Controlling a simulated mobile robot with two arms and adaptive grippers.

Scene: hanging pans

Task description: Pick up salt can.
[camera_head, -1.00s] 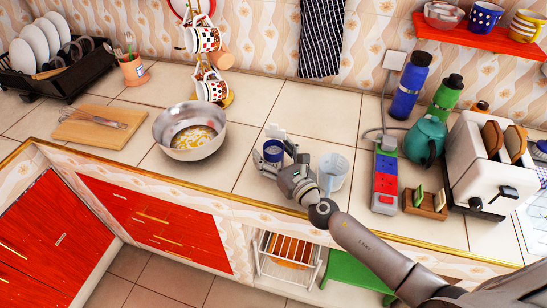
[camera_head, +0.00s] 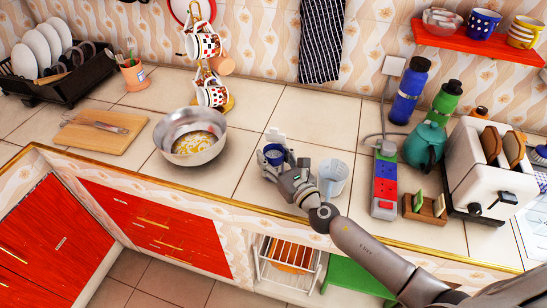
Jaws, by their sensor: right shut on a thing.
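A small dark blue can (camera_head: 274,154), which I take to be the salt can, stands upright near the front edge of the tiled counter. My right gripper (camera_head: 278,162) reaches in from the lower right and is shut on the can. The gripper hides the can's lower right side, and I cannot tell whether the can still touches the counter. A pale grey piece (camera_head: 275,135) shows just behind the can. My left gripper is not in view.
A clear measuring cup (camera_head: 333,177) stands close to the right of my gripper. Further right are a red and blue power strip (camera_head: 384,182), teal teapot (camera_head: 424,147) and toaster (camera_head: 488,168). A metal bowl (camera_head: 190,136) stands left. Bare tiles lie between bowl and can.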

